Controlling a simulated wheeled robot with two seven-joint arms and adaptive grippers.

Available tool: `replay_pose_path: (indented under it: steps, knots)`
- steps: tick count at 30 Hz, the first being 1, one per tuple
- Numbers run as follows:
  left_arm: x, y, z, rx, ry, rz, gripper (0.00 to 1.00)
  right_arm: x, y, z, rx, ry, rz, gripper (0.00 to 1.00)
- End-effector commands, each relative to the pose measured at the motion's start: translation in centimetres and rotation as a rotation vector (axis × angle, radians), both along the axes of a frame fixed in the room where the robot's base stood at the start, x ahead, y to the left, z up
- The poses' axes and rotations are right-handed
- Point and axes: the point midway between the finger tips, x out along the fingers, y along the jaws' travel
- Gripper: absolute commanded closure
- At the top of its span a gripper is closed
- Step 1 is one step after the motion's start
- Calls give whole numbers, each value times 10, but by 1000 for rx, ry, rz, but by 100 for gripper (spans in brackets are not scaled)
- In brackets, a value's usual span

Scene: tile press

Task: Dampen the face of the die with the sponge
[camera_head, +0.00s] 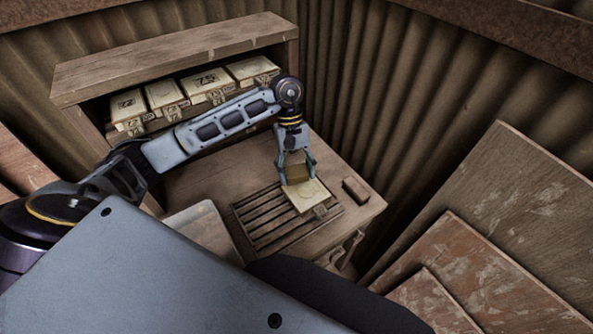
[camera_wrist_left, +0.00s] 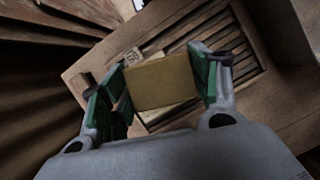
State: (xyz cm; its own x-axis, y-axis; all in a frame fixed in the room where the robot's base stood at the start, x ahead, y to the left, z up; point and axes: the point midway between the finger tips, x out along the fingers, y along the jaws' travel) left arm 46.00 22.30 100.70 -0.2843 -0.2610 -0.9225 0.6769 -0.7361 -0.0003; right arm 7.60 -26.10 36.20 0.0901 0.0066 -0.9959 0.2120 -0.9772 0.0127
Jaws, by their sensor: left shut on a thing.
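My left gripper (camera_head: 297,179) is shut on a yellow-brown sponge (camera_head: 297,173), with one finger on each side of it. In the left wrist view the sponge (camera_wrist_left: 163,82) fills the space between the green finger pads. The pale die (camera_head: 308,198) lies on the slatted rack, just below the sponge, and the sponge hides part of it. In the left wrist view the die (camera_wrist_left: 150,108) shows only at its edges behind the sponge. I cannot tell whether the sponge touches it. My right gripper is not in view.
The slatted rack (camera_head: 262,222) lies on a wooden bench (camera_head: 205,180). A small brown block (camera_head: 356,189) sits right of the die. A pale tray (camera_head: 203,228) is to the left. A shelf (camera_head: 170,60) with several marked blocks stands behind. Boards (camera_head: 500,215) lean at right.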

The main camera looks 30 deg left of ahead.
Motion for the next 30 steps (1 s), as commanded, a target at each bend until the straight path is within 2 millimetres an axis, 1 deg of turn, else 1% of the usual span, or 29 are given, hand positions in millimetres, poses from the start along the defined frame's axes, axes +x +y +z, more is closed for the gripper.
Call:
replay_pose_path:
  steps: [8,14,23,30]
  knots:
    - [0,0,0,0,0,-1,57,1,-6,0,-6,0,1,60]
    - [0,0,-5,0,0,-1,57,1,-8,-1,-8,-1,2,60]
    - [-1,0,-26,0,2,-2,57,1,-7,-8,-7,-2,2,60]
    - [-1,0,-44,0,1,-1,57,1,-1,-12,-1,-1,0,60]
